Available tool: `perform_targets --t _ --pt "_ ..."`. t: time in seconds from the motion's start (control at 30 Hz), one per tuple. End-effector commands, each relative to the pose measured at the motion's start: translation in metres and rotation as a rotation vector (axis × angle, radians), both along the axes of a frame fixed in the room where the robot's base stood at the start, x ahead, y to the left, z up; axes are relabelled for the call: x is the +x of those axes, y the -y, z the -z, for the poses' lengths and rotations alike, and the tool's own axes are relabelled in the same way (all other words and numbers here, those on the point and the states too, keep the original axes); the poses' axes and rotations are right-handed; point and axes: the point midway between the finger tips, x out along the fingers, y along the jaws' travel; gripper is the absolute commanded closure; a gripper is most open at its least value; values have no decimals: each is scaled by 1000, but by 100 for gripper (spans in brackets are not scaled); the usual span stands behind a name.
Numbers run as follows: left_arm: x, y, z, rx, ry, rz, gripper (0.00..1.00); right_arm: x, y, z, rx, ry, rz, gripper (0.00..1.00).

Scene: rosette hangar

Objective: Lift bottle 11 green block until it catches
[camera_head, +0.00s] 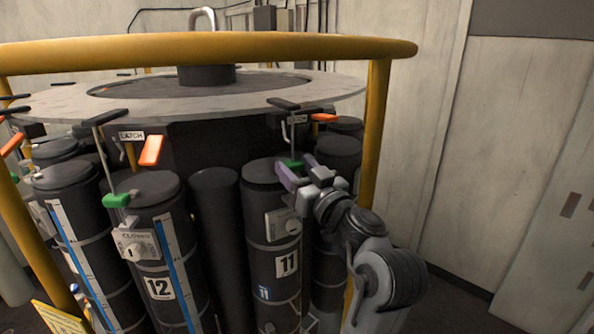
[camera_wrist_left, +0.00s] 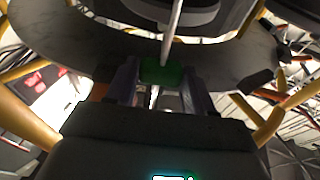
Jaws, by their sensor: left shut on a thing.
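Bottle 11 (camera_head: 262,240) is a dark cylinder with a white "11" label, standing upright in the rack. Its green block (camera_head: 292,164) sits on a thin rod above the bottle's top. My left gripper (camera_head: 299,169) has its purple fingers shut on the green block. In the left wrist view the green block (camera_wrist_left: 162,73) lies between the two fingers (camera_wrist_left: 162,86), with the pale rod running up from it. An orange lever (camera_head: 324,117) is by the latch label above the block. My right gripper is not in view.
Bottle 12 (camera_head: 158,260), with its own green block (camera_head: 117,200) and orange lever (camera_head: 151,150), stands to the left. A grey round plate (camera_head: 330,88) and a yellow rail (camera_head: 300,47) are above the bottles. The wall side at right looks clear.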

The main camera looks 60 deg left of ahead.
Motion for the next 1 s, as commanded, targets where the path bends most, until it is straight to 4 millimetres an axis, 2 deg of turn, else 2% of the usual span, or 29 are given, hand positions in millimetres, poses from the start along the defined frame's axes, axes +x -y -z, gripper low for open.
perform_targets --t 0.03,0.47,1.0 --pt "0 1 -7 5 2 0 90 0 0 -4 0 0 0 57" --pt "0 1 -29 6 5 0 90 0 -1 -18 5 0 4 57" --pt "-1 1 -55 8 7 0 90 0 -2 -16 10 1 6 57"
